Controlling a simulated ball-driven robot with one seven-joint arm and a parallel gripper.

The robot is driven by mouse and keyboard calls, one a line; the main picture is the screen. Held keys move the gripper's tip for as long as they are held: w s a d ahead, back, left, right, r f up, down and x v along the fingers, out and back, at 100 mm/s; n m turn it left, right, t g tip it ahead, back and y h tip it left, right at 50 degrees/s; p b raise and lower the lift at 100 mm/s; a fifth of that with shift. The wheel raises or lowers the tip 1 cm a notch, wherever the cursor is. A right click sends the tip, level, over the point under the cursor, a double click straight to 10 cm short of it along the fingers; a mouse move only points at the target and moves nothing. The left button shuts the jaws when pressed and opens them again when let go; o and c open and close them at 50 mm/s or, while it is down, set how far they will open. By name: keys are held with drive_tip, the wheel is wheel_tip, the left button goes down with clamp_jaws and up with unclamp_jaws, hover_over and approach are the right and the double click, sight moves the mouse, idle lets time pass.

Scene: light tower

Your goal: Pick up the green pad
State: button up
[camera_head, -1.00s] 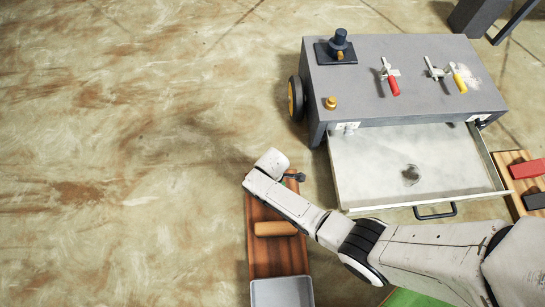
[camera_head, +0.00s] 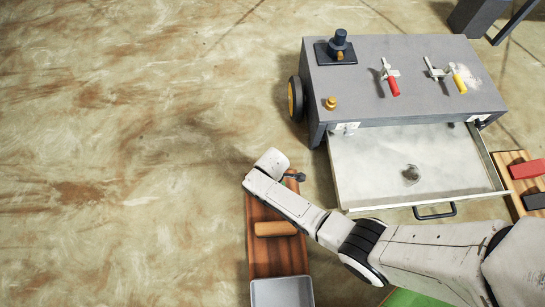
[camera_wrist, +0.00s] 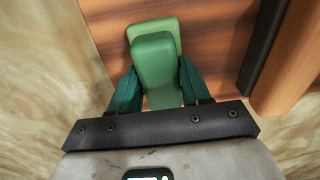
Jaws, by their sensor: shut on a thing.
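The green pad (camera_wrist: 154,60) shows in the wrist view on a reddish-brown wooden board (camera_wrist: 215,30), as a rounded block with a lighter green part behind it. My gripper (camera_wrist: 156,85) has its two teal fingers on either side of the pad and is shut on it. The pad looks to be at or just above the board; I cannot tell whether it touches. In the head view my wrist covers most of the pad, and only a sliver of green shows beside the wrist at the board's far end.
The board (camera_head: 262,263) also holds an orange-brown block (camera_head: 275,229), with a grey tray (camera_head: 282,291) at its near end. To the right stands a grey cart (camera_head: 400,75) with clamps and an open drawer (camera_head: 400,165). The floor at left is clear.

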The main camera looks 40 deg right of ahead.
drive_tip(key=shift+r, duration=0.45)
wheel_tip(320, 180, up, 2)
drive_tip(key=shift+r+p, duration=0.1)
drive_tip(key=shift+p, duration=0.9)
drive_tip(key=s+r+p, duration=0.9)
drive_tip(key=s+p, duration=0.1)
drive_tip(key=s, duration=0.4)
drive_tip(key=shift+d+r, duration=0.15)
drive_tip(key=shift+r, duration=0.2)
